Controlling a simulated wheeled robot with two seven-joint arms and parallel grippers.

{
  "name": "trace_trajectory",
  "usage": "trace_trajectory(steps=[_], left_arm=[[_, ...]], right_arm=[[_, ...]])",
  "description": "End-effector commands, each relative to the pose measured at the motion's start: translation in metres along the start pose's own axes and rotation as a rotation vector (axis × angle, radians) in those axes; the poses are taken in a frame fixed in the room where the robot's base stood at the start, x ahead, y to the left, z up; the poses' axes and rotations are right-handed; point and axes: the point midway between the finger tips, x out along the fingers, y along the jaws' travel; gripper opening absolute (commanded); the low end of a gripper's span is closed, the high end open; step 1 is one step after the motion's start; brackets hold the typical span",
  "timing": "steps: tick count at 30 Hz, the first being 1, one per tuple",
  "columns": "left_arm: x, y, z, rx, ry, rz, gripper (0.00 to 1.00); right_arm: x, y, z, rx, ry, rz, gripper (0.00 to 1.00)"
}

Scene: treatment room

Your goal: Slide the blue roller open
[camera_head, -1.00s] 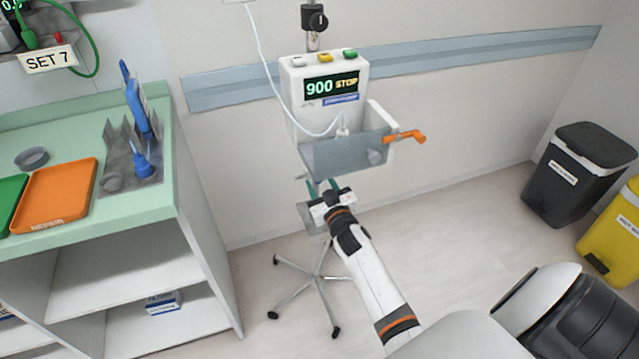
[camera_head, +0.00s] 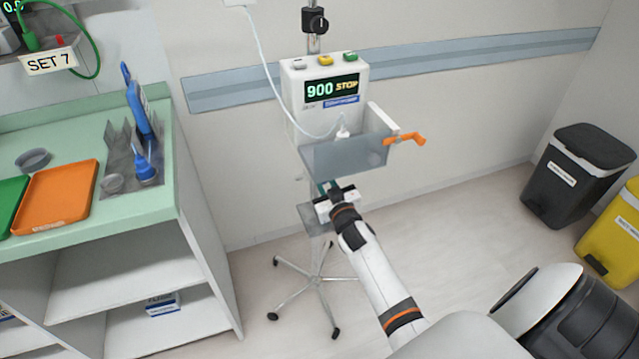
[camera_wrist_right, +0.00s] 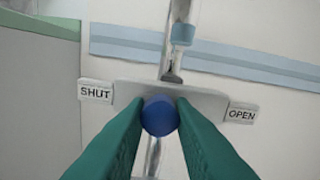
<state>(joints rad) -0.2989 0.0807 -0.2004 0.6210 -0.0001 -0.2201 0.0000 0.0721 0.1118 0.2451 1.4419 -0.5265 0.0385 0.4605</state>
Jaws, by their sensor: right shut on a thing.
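The blue roller (camera_wrist_right: 160,116) shows in the right wrist view, on a pale plate (camera_wrist_right: 205,101) between a SHUT label (camera_wrist_right: 95,92) at left and an OPEN label (camera_wrist_right: 241,114) at right. It stands between the labels, slightly nearer SHUT. My right gripper (camera_wrist_right: 160,114) is shut on it, with a green finger on each side. In the head view my right gripper (camera_head: 325,187) is below the pump's grey tray (camera_head: 348,156), and the roller is hidden there. My left gripper is not in view.
The pump (camera_head: 325,90) on its wheeled stand (camera_head: 316,288) has an orange lever (camera_head: 406,139) at its tray's right side. A green-topped cabinet (camera_head: 100,235) stands at left. Black (camera_head: 575,175) and yellow (camera_head: 612,235) bins stand at right.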

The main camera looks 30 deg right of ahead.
Motion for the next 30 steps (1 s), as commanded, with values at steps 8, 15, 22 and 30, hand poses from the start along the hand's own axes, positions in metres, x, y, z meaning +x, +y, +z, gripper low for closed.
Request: trace_trajectory(steps=[8, 15, 22, 30], left_arm=[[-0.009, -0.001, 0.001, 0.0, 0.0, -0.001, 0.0], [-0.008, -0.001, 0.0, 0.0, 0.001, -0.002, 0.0], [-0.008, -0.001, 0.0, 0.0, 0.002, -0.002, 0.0], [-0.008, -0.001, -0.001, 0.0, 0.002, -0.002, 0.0]], right_arm=[[0.0, -0.038, -0.005, -0.003, 0.002, -0.003, 0.0], [0.0, -0.039, -0.006, -0.003, 0.002, -0.006, 0.0], [0.0, -0.038, -0.005, -0.002, 0.001, -0.004, 0.43], [-0.005, -0.037, -0.006, -0.002, 0.001, -0.002, 0.43]])
